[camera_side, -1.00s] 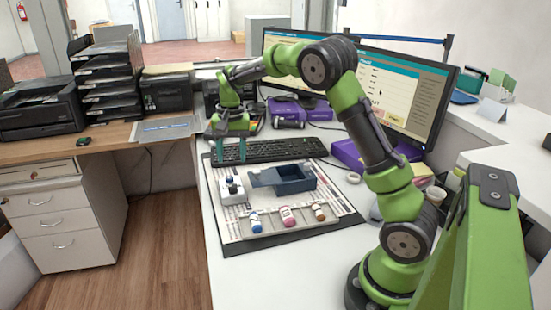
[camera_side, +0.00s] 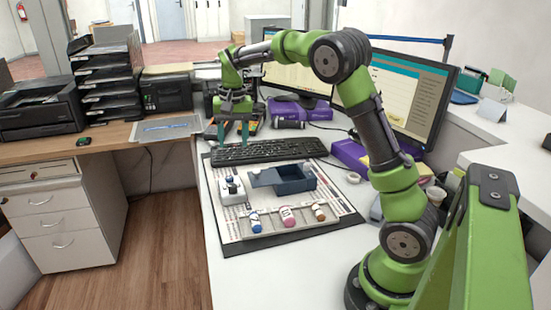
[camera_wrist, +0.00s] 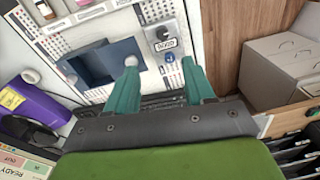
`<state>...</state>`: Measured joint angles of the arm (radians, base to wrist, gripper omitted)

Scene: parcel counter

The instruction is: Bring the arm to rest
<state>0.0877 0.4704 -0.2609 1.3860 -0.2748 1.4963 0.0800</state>
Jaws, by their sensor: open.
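My gripper (camera_side: 234,130) hangs above the black keyboard (camera_side: 268,151) at the back of the counter, its teal fingers pointing down. The fingers are apart with nothing between them, and they also show apart in the wrist view (camera_wrist: 160,84). My arm is raised and bent over the right side of the counter.
A mat (camera_side: 240,222) in front holds an open dark-blue box (camera_side: 294,181), a small grey-white device (camera_side: 230,190) and several small bottles, one of them pink (camera_side: 287,217). Monitors (camera_side: 400,100) stand behind my arm. A purple box (camera_side: 350,154) lies at right.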

